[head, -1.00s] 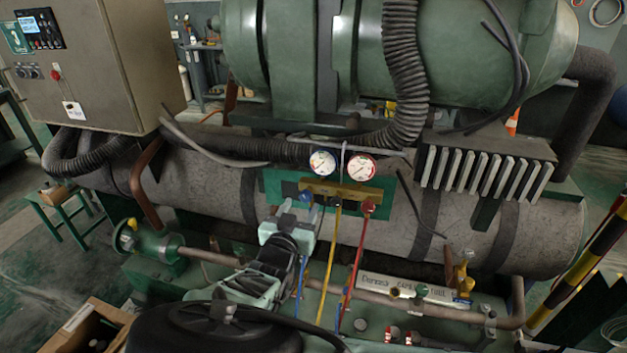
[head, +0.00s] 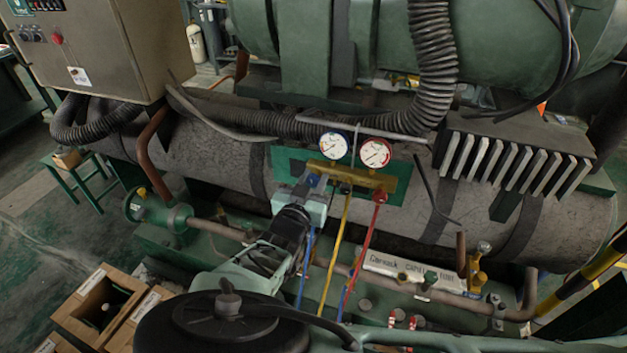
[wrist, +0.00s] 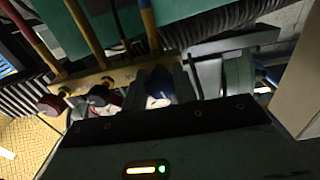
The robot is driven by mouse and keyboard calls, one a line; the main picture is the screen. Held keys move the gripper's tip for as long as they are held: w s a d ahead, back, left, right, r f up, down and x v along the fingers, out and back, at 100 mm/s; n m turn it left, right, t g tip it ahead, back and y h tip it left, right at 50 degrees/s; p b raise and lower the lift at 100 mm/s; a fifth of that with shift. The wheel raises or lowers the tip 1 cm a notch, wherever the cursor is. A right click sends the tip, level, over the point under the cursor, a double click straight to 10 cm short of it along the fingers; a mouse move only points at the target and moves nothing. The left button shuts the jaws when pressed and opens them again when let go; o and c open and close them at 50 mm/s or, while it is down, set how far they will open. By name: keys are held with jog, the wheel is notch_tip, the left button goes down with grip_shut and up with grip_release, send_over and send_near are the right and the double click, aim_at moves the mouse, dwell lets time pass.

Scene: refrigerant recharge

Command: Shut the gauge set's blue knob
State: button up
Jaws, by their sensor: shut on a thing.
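The gauge set hangs on a green plate, with a brass manifold (head: 350,175) under two round dials. Its blue knob (head: 314,181) is at the manifold's left end, partly hidden by my gripper (head: 306,196). In the wrist view, the blue knob (wrist: 158,98) sits between the fingers of my gripper (wrist: 166,88), which is shut on it. The red knob (head: 380,196) is at the manifold's right end; it also shows in the wrist view (wrist: 50,106). A dark knob (wrist: 100,97) lies between them. The blue knob's turn position cannot be told.
Blue, yellow (head: 336,250) and red (head: 360,250) hoses hang below the manifold, close right of my gripper. A grey pipe (head: 350,126) runs above the dials. A finned block (head: 520,160) is at the right, and a control cabinet (head: 100,45) at the upper left.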

jog(key=shift+f+b, duration=0.1)
jog(key=shift+b, duration=0.4)
jog(key=shift+f+m+b, duration=0.15)
jog(key=shift+m+b, duration=0.55)
jog(key=shift+b, duration=0.2)
jog(key=m+b, duration=0.2)
jog(key=b, duration=0.2)
jog(key=shift+f, duration=0.1)
jog(key=m+b, duration=0.4)
jog(key=b, duration=0.1)
jog(key=m+b, duration=0.3)
jog(key=b, duration=0.2)
jog(key=shift+m+b, duration=0.3)
jog(key=m+b, duration=0.6)
jog(key=b, duration=0.5)
jog(key=m+b, duration=0.1)
jog(key=b, duration=0.1)
jog(key=m+b, duration=0.1)
jog(key=b, duration=0.1)
jog(key=shift+a+r+m, duration=0.1)
jog(key=shift+r+m, duration=0.15)
jog(key=shift+m, duration=0.05)
jog(key=shift+r+m+b, duration=0.1)
jog(key=shift+m+b, duration=0.2)
jog(key=shift+b, duration=0.45)
jog(key=shift+r, duration=0.15)
